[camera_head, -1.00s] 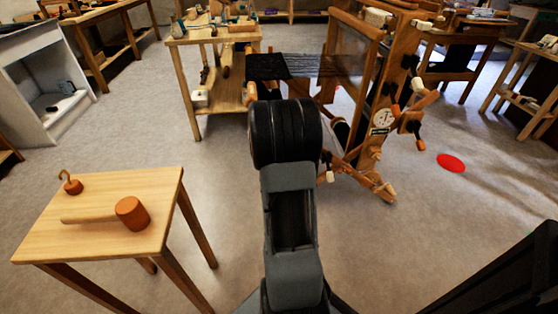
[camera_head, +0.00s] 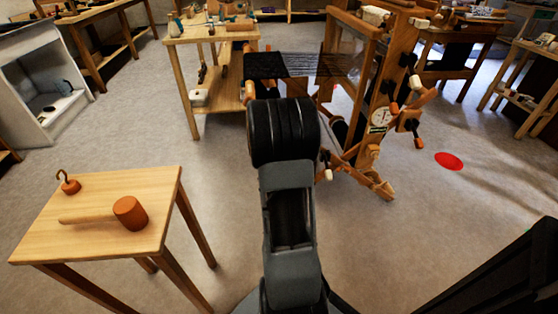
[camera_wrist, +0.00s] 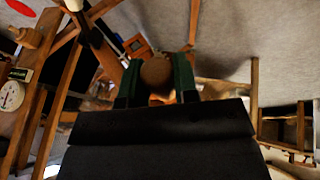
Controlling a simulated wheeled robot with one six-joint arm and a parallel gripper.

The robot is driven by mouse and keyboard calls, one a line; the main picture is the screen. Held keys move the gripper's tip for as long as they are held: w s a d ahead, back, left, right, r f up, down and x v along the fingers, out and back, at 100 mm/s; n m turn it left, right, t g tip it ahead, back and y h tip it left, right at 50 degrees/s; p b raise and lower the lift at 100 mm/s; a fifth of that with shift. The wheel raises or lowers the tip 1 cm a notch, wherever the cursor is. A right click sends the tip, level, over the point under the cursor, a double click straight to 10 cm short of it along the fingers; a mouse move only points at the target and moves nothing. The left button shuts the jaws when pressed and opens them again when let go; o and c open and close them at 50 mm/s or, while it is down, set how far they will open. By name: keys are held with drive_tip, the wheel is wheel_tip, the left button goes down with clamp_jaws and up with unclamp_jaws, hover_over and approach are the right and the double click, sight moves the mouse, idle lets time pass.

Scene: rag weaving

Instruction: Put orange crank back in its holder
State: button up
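My gripper (camera_wrist: 156,78) shows in the wrist view with its dark green fingers on both sides of a round brown knob (camera_wrist: 156,72). The fingers appear closed against the knob; whatever it belongs to is hidden behind it. I cannot tell for sure that it is the orange crank. In the head view my arm hides the gripper. A wooden loom (camera_head: 385,75) stands ahead, with several handles on its right post, including an orange-tipped black one (camera_head: 418,142). A round white dial (camera_head: 380,117) sits on that post and also shows in the wrist view (camera_wrist: 11,96). I cannot pick out the holder.
A small wooden table (camera_head: 50,235) at the lower left carries a wooden mallet (camera_head: 130,213) and a hooked orange weight (camera_head: 70,185). A two-level workbench (camera_head: 215,38) stands left of the loom. A red disc (camera_head: 449,161) lies on the floor. Open floor lies right of the loom.

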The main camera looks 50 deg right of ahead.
clamp_jaws()
drive_tip(key=shift+s+a+f, duration=0.1)
drive_tip(key=shift+s+a, duration=0.05)
drive_tip(key=shift+s, duration=0.05)
drive_tip(key=o, duration=0.6)
unclamp_jaws()
drive_tip(key=shift+o, duration=0.2)
drive_tip(key=p+v, duration=0.4)
drive_tip(key=v, duration=1)
